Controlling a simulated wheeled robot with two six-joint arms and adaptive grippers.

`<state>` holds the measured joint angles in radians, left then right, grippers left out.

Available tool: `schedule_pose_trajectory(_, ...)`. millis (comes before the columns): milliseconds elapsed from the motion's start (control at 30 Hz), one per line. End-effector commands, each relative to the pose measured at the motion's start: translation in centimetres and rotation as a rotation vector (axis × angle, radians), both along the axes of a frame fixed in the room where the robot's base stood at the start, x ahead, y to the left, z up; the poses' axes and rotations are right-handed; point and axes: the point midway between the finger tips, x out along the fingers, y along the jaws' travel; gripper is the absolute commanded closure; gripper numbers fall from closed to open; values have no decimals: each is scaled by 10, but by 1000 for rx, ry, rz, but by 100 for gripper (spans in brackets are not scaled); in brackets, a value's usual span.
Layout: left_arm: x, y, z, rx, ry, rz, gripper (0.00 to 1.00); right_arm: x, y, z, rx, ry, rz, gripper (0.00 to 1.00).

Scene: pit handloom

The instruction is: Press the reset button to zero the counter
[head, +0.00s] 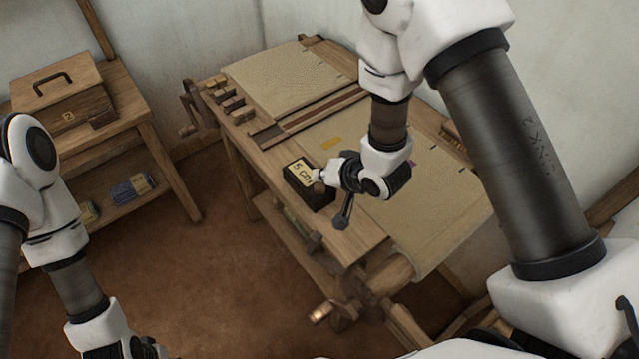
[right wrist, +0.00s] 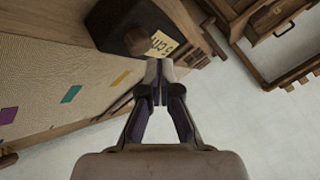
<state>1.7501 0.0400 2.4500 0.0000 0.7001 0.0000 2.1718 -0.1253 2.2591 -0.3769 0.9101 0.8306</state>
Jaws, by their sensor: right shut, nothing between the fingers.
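The counter is a small dark box (head: 305,192) with a yellow label (head: 300,172), standing at the near edge of the loom. In the right wrist view the dark box (right wrist: 118,18) shows a round brown knob (right wrist: 137,40) beside the yellow label (right wrist: 163,43); I cannot tell for sure that this is the reset button. My right gripper (head: 321,178) is shut and empty, its tips at the box's right side. In the right wrist view its closed fingertips (right wrist: 158,70) are just below the label; contact is unclear. My left gripper (head: 128,351) is cut off at the bottom edge, fingers hidden.
The wooden loom (head: 240,115) with pale cloth (head: 290,78) lies under and behind my right arm. Several small blocks (head: 228,98) sit at its far left end. A side table (head: 130,105) holds a wooden box (head: 60,85). The brown floor between is clear.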

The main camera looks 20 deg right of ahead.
Motion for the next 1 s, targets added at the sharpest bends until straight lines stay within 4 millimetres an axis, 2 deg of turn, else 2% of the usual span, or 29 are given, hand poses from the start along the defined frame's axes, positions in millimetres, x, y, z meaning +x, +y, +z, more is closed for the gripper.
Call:
schedule_pose_trajectory(667, 0, 0, 0, 0, 0, 0, 60, 0, 0, 0, 0, 0, 0, 100)
schedule_pose_trajectory(1000, 0, 0, -3, 0, 0, 0, 60, 0, 0, -9, 1, 0, -1, 100)
